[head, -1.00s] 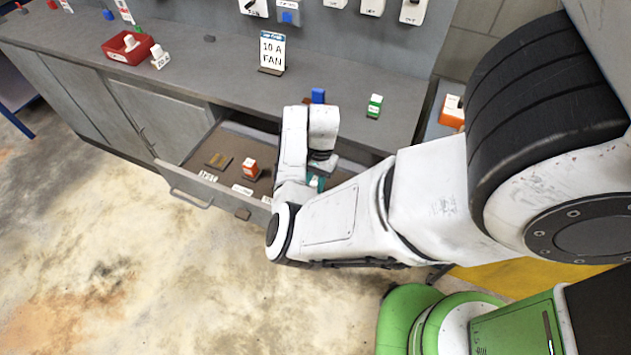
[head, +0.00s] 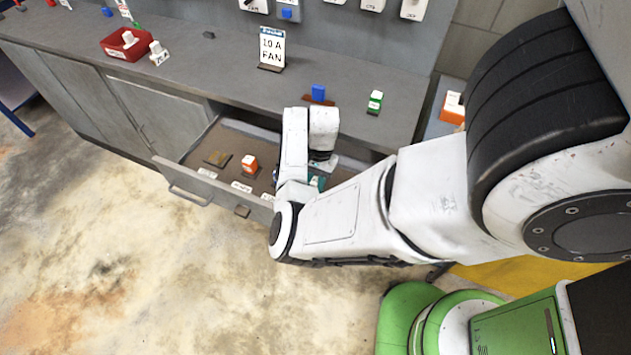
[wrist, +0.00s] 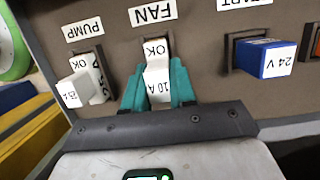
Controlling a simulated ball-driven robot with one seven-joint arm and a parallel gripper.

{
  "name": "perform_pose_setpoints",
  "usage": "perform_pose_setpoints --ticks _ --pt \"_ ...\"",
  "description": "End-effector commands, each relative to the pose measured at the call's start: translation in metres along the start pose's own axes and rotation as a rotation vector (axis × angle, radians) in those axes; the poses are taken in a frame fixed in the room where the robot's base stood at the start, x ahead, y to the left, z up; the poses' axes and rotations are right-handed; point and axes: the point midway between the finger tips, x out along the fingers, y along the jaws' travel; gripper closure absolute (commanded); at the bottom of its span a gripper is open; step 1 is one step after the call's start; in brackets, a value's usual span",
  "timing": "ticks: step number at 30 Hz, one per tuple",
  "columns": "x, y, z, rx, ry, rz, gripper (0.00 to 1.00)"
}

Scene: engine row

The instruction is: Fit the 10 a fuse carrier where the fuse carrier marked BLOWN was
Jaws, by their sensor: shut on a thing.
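My gripper (wrist: 158,88), with teal fingers, is shut on a white fuse carrier marked 10 A (wrist: 158,88) in the wrist view. An OK mark (wrist: 155,50) shows just beyond it. The carrier is at the dark-framed slot below the FAN label (wrist: 152,12). I cannot tell how deep it sits. In the head view my gripper (head: 317,181) is low over the open drawer (head: 205,142), mostly hidden by my arm. A sign reading 10 A FAN (head: 271,46) stands on the bench. I read no BLOWN mark in either view.
The wrist view shows a white carrier (wrist: 74,90) at the PUMP slot on the left and a blue 24 V block (wrist: 268,58) on the right, both close. An orange block (head: 249,163) sits in the drawer. A red bin (head: 112,47) stands on the bench.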

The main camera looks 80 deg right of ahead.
Motion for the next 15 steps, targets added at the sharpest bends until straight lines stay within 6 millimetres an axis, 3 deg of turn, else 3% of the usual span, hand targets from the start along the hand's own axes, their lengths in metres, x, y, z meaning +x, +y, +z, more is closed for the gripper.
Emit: perform_pose_setpoints --ticks 15 --pt "0.012 -0.001 -0.003 0.000 0.001 -0.001 1.00"
